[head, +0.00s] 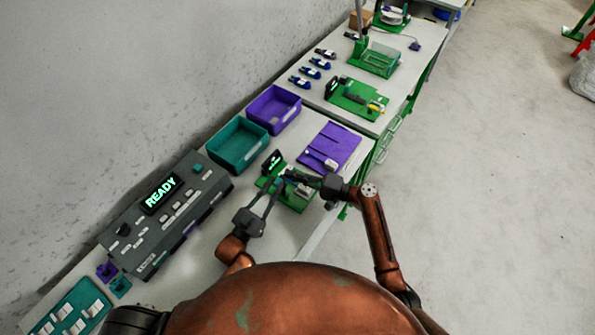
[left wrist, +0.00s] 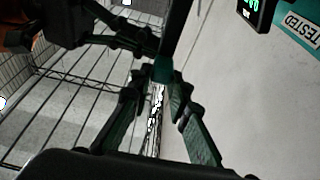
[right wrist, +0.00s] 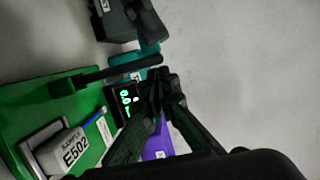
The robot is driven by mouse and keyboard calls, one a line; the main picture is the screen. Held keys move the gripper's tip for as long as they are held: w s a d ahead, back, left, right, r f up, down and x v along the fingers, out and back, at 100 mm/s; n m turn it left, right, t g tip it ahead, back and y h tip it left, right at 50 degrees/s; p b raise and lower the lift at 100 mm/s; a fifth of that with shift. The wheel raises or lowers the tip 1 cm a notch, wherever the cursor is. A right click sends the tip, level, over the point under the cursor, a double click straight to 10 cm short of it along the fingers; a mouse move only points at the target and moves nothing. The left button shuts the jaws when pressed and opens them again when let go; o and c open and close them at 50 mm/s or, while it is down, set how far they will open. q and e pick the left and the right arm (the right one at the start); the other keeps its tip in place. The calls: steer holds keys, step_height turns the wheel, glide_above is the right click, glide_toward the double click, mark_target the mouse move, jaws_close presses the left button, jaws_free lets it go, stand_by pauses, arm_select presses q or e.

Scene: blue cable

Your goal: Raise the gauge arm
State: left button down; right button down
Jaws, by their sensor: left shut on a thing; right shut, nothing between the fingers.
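The gauge is a green stand (head: 297,199) with a small black display (head: 272,160), in front of me on the table. Its dark arm (right wrist: 125,70) stretches above the green base in the right wrist view. My left gripper (left wrist: 163,78) is shut on that end. My right gripper (right wrist: 160,82) is shut and empty, close to the display (right wrist: 125,103). A grey block marked E502 (right wrist: 70,150) sits on the base with a blue cable (right wrist: 90,117) beside it.
A teal bin (head: 238,146) and a purple bin (head: 274,108) stand behind the gauge. A grey console reading READY (head: 165,215) is to the left. A purple board (head: 331,148) lies to the right. Bare table (head: 290,235) shows in front.

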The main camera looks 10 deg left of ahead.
arm_select(q)
steer(key=shift+s+d+f, duration=0.1)
steer(key=shift+s+f, duration=0.05)
steer(key=shift+f, duration=0.6)
arm_select(e)
steer(key=shift+s, duration=0.1)
steer(key=shift+s+a+n, duration=0.4)
steer(key=shift+s+a, duration=0.1)
steer(key=shift+s, duration=0.35)
arm_select(q)
steer(key=c, duration=2.2)
jaws_free()
steer(key=shift+r, duration=0.1)
steer(key=o, duration=0.4)
steer(key=shift+w+r, duration=0.2)
steer(key=shift+r, duration=0.05)
arm_select(e)
steer(key=shift+w+d, duration=0.15)
steer(key=shift+w, duration=0.05)
